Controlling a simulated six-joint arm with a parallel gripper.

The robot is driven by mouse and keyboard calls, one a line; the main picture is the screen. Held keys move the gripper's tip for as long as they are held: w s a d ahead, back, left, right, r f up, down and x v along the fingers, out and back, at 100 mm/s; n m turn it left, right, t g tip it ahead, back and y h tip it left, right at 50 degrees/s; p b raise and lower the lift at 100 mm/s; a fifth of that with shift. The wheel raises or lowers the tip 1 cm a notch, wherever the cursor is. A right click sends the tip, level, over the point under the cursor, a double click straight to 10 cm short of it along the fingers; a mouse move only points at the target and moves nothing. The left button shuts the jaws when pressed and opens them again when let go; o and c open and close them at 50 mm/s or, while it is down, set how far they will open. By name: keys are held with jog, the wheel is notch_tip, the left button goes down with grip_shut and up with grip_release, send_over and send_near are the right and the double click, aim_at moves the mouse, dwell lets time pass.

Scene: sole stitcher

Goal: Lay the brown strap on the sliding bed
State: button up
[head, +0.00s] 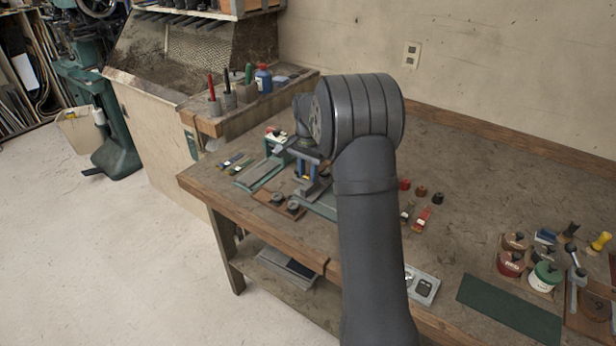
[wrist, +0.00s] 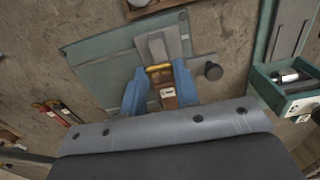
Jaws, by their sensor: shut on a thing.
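My gripper (head: 307,169) is low over the workbench, left of my forearm in the head view. In the wrist view its two blue fingers (wrist: 160,92) are shut on the brown strap (wrist: 168,83), which has a pale mark. A small yellow piece shows just beyond the strap. Ahead of the fingers is a grey block (wrist: 158,45) on a flat grey-green plate (wrist: 97,76). Whether the strap touches the block I cannot tell. A long grey-green rail (head: 258,175) lies to the left in the head view. Which part is the sliding bed is unclear.
A green box (wrist: 283,92) with metal parts stands at the right of the wrist view. A brown board (head: 272,199) with round dark pieces lies near the bench's front edge. Small tools and jars (head: 511,263) lie to the right. Bare bench shows behind my arm.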

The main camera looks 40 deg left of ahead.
jog(key=shift+f, duration=0.95)
jog(key=shift+f, duration=0.2)
jog(key=o, duration=1)
jog(key=shift+c, duration=0.2)
jog(key=shift+r, duration=0.1)
notch_tip(320, 180, up, 12)
